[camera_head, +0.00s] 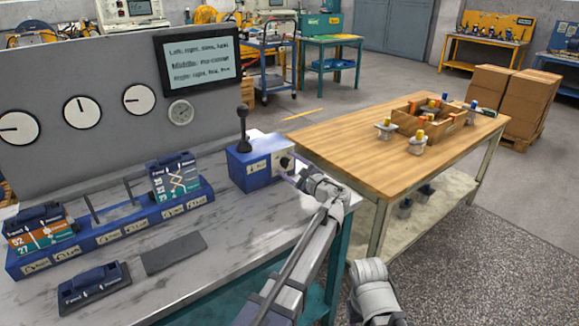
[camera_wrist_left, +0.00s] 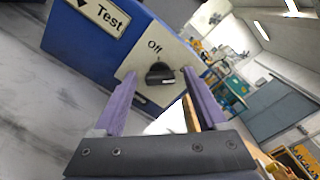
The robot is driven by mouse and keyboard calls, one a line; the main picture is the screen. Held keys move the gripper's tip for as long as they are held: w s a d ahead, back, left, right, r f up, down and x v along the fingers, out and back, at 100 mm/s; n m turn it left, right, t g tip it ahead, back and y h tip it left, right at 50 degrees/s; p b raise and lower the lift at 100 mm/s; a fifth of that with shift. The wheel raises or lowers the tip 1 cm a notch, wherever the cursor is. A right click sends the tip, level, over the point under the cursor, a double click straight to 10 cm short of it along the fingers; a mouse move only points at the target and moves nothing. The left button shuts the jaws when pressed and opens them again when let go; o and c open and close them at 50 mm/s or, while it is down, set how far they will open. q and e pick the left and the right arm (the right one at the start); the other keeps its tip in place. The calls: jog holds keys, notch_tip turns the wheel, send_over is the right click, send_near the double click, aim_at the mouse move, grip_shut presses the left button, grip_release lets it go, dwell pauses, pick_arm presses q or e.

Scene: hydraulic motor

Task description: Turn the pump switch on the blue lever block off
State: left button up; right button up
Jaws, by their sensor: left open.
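The blue lever block (camera_head: 252,168) stands on the grey marbled bench, with a black lever (camera_head: 243,130) upright on its top. In the left wrist view the block (camera_wrist_left: 88,45) carries a "Test" label and a light plate with the word "Off". The black pump switch (camera_wrist_left: 160,74) sits on that plate below the word. It shows in the head view (camera_head: 286,162) as a small dark knob. My left gripper (camera_head: 296,176) is in front of the plate. In the wrist view its two purple fingers (camera_wrist_left: 155,92) are open, apart on either side of the switch. Whether they touch it I cannot tell.
A blue rail (camera_head: 110,232) with valve modules lies on the left of the bench, before a grey panel with gauges. A loose module (camera_head: 94,288) and a dark plate (camera_head: 174,253) lie in front. A wooden table (camera_head: 370,165) stands to the right.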

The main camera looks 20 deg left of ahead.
pick_arm(q)
jog(key=shift+c, duration=0.3)
grip_shut()
